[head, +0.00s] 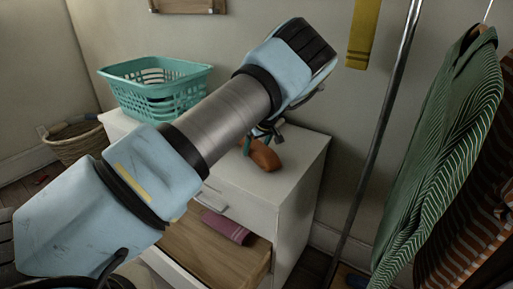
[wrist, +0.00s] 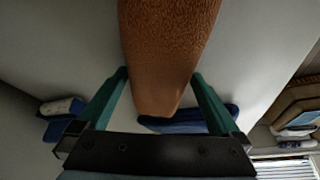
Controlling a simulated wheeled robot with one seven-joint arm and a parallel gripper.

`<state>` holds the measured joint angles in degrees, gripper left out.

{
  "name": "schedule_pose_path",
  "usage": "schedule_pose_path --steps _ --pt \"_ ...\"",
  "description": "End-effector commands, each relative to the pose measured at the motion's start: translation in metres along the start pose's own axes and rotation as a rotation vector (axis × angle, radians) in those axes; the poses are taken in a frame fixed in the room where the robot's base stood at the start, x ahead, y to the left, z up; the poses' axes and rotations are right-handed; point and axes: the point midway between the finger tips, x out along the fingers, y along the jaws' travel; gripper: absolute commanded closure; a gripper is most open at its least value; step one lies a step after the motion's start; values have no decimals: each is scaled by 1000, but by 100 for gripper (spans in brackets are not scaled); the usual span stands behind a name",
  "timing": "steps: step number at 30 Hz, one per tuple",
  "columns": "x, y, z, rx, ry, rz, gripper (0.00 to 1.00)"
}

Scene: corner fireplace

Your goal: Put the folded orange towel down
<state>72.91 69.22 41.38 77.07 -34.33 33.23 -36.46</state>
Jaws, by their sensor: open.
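The folded orange towel (head: 264,157) lies on the white dresser top (head: 304,152), near its right part, just under my gripper (head: 256,143). In the wrist view the towel (wrist: 168,50) is a textured orange-brown roll reaching down between the two green fingers of my gripper (wrist: 160,76). The fingers are open, one on each side of the towel, and small gaps seem to show beside it. In the head view my arm hides part of the dresser top and much of the gripper.
A teal basket (head: 158,88) stands on the dresser's back left. A drawer (head: 205,248) is open below, with a pink folded cloth (head: 226,227) in it. A metal pole (head: 385,110) and hanging striped clothes (head: 440,150) are at right. A wicker basket (head: 76,145) stands left.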

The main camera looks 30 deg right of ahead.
Motion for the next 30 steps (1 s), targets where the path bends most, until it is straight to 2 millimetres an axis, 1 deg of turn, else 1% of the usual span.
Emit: schedule_pose_path --steps 5,6,27,28,29,30 --pt "0 0 0 0 0 1 0" --pt "0 0 0 1 0 1 2" --pt "0 0 0 1 0 0 81" --pt "0 0 0 1 1 1 81" --pt "0 0 0 1 1 1 88" --pt "0 0 0 1 1 1 92"
